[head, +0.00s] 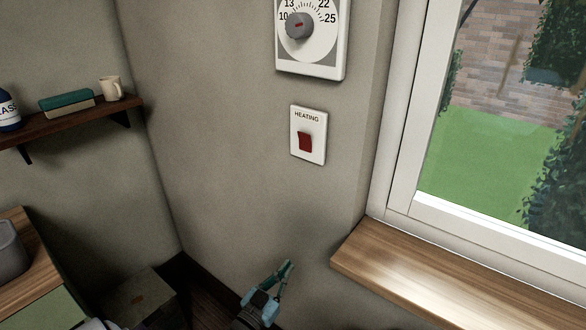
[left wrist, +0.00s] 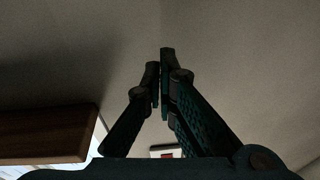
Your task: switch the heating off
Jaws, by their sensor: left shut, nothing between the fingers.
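The heating switch (head: 308,135) is a white plate on the wall, labelled HEATING, with a red rocker (head: 305,142) in its middle. Which way the rocker is tipped I cannot tell for sure. In the head view my left gripper (head: 288,264) is below the switch, apart from it, shut and empty, with its fingers pointing up. In the left wrist view the closed fingers (left wrist: 163,60) fill the middle, and part of a white plate with red (left wrist: 163,152) shows low between them. My right gripper is not in view.
A thermostat dial (head: 300,27) is on the wall above the switch. A wooden sill (head: 450,275) under the window juts out to the right of my left gripper. A shelf (head: 70,125) with a mug (head: 112,89) is at left. The wall around the switch is clear.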

